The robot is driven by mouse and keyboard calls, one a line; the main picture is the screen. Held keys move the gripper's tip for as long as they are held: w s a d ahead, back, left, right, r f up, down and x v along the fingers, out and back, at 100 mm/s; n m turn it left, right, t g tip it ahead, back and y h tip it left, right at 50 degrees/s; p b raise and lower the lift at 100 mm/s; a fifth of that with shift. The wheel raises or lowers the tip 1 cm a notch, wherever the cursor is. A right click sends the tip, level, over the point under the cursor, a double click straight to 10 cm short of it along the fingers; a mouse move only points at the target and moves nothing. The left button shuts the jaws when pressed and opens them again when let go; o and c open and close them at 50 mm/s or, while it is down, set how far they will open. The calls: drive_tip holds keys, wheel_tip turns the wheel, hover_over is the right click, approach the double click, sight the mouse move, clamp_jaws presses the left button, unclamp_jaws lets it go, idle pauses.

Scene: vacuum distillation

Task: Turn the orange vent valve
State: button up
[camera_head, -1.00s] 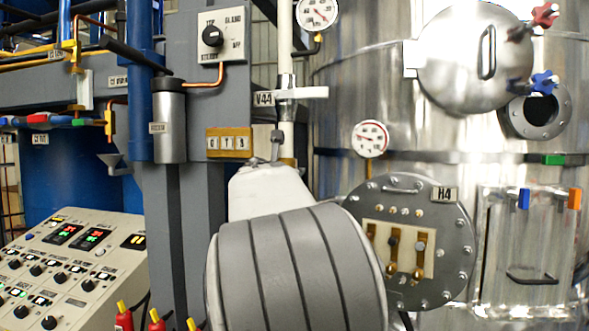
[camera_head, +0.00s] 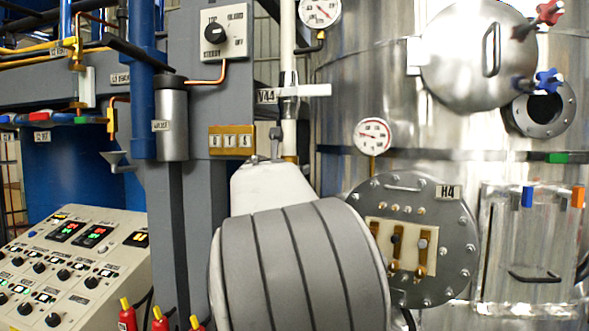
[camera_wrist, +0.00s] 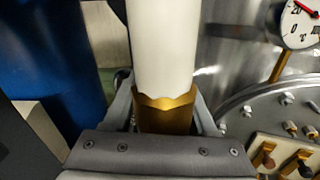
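An orange block-shaped handle (camera_head: 578,197) shows at the far right of the head view, on the clear-fronted fixture on the steel vessel. I cannot tell whether it is the vent valve. My gripper (camera_head: 276,133) is well to its left, in front of a white vertical pipe (camera_head: 288,62) near the V44 tag (camera_head: 266,96). In the wrist view, my open gripper (camera_wrist: 163,95) has one finger on each side of the white pipe and its orange-brown lower section (camera_wrist: 165,118). Contact is unclear. The lower pipe is hidden by my gripper body.
A grey column (camera_head: 205,185) stands close left. A control panel (camera_head: 70,260) is at lower left.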

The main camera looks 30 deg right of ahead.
drive_tip(key=b+v, duration=0.5)
drive_tip(key=v, duration=1.2)
drive_tip(key=shift+s+a+r, duration=0.1)
drive_tip(key=shift+s+a, duration=0.05)
